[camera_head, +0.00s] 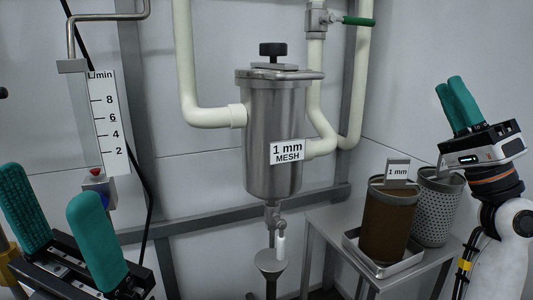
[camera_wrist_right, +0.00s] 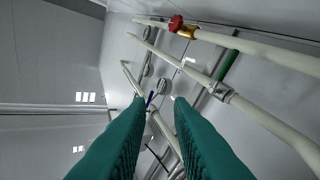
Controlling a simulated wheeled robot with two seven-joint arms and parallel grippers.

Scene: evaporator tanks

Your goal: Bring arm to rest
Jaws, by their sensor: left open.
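My left gripper (camera_head: 49,184) is at the lower left of the head view. Its two teal fingers stand well apart with nothing between them. My right gripper (camera_head: 451,84) is raised at the right of the head view, fingers pointing up, above and beside the perforated basket. In the right wrist view its two fingers (camera_wrist_right: 159,100) are apart with an empty gap, and pipes show beyond them. Neither gripper touches any object.
A steel strainer housing (camera_head: 272,105) labelled 1 mm mesh hangs in the middle. A side table (camera_head: 345,238) holds a tray (camera_head: 384,266) with a brown basket (camera_head: 388,226), and a perforated basket (camera_head: 438,205). A flow gauge (camera_head: 107,120) is at left. A green-handled valve (camera_head: 358,21) is above.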

